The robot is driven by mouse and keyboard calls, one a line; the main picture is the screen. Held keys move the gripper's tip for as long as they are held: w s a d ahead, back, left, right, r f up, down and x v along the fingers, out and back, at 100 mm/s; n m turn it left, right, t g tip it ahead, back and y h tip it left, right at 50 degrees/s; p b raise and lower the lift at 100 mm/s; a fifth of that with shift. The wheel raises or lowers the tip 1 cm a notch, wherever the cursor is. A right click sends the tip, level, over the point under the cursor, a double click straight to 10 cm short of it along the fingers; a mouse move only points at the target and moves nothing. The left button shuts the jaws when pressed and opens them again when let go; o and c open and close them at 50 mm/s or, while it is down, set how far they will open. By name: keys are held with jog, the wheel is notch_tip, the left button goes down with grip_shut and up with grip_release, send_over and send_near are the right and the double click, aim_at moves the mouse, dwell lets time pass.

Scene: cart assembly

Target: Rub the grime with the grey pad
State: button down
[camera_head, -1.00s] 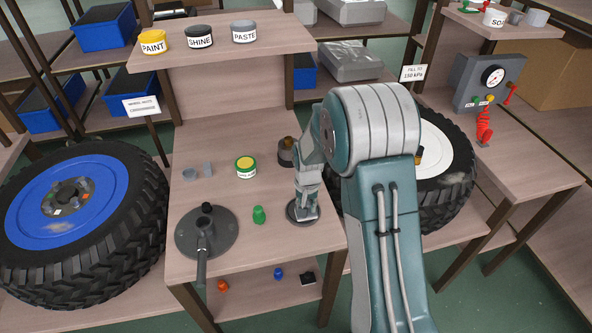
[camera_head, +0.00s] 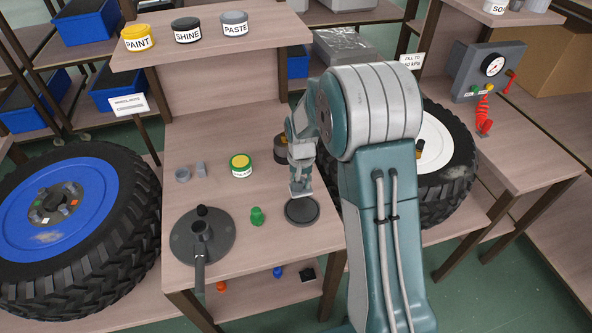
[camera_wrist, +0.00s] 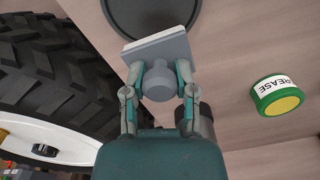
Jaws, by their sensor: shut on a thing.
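The grey pad (camera_wrist: 158,48) has a square plate with a pale face and a round knob. My gripper (camera_wrist: 160,78) is shut on the knob in the wrist view. In the head view the pad (camera_head: 300,189) is in my gripper (camera_head: 301,172), just above a dark round dish (camera_head: 302,211) on the bench; I cannot tell the exact gap. A brownish smear of grime (camera_head: 47,237) shows on the lower part of the blue wheel (camera_head: 88,205) at the left, well away from the gripper.
On the bench (camera_head: 235,265) stand a green grease tin (camera_head: 241,168), a green peg (camera_head: 257,216), small grey parts (camera_head: 183,175) and a dark round plate with a handle (camera_head: 203,238). A sign on a post (camera_head: 130,105) stands between bench and blue wheel. A white-rimmed wheel (camera_head: 437,155) is at right.

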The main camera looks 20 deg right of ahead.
jog(key=shift+a+r, duration=0.1)
jog(key=shift+r, duration=2.25)
